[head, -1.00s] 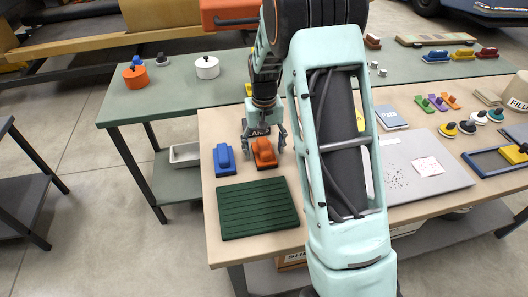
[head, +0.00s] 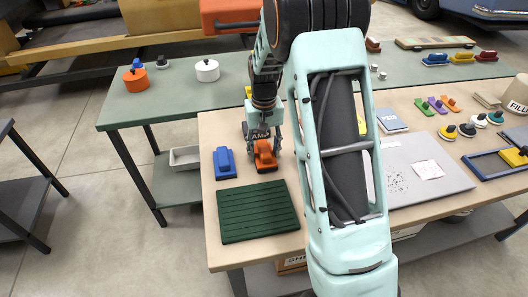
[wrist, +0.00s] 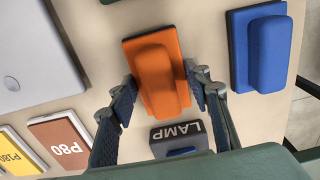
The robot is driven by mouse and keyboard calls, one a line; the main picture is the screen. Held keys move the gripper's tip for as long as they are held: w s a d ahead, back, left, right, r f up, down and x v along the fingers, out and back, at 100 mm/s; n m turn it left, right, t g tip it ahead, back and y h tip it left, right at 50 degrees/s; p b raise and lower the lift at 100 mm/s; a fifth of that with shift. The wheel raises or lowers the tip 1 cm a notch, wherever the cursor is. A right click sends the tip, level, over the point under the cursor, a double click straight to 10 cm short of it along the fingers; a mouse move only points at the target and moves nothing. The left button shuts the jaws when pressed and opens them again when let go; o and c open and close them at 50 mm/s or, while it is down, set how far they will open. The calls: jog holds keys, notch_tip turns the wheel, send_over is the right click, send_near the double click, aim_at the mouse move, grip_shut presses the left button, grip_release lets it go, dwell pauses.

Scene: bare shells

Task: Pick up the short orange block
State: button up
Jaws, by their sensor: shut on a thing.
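The short orange block (head: 264,157), with a raised rounded grip on top, is at the left part of the beige table, right of a blue block (head: 224,162). It also shows in the middle of the wrist view (wrist: 160,82). My gripper (wrist: 161,80) has one finger pressed to each side of the orange block and is shut on it. In the head view my gripper (head: 263,142) comes down from behind the block and covers part of its far end. The block looks at table height; I cannot tell whether it touches the table.
A dark box marked LAMP (wrist: 181,138) sits close behind the block, between my fingers in the wrist view. A dark green ribbed mat (head: 258,212) lies in front. The blue block (wrist: 262,48) is close by. A grey board (head: 430,170) lies to the right.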

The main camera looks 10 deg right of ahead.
notch_tip(320, 180, up, 3)
jog(key=shift+f, duration=0.15)
jog(key=s+d+r+b, duration=0.1)
jog(key=s+d+r, duration=0.3)
jog(key=s+r, duration=0.5)
jog(key=shift+s+d+r, duration=0.15)
jog(key=shift+s+r, duration=0.2)
jog(key=shift+s, duration=1.85)
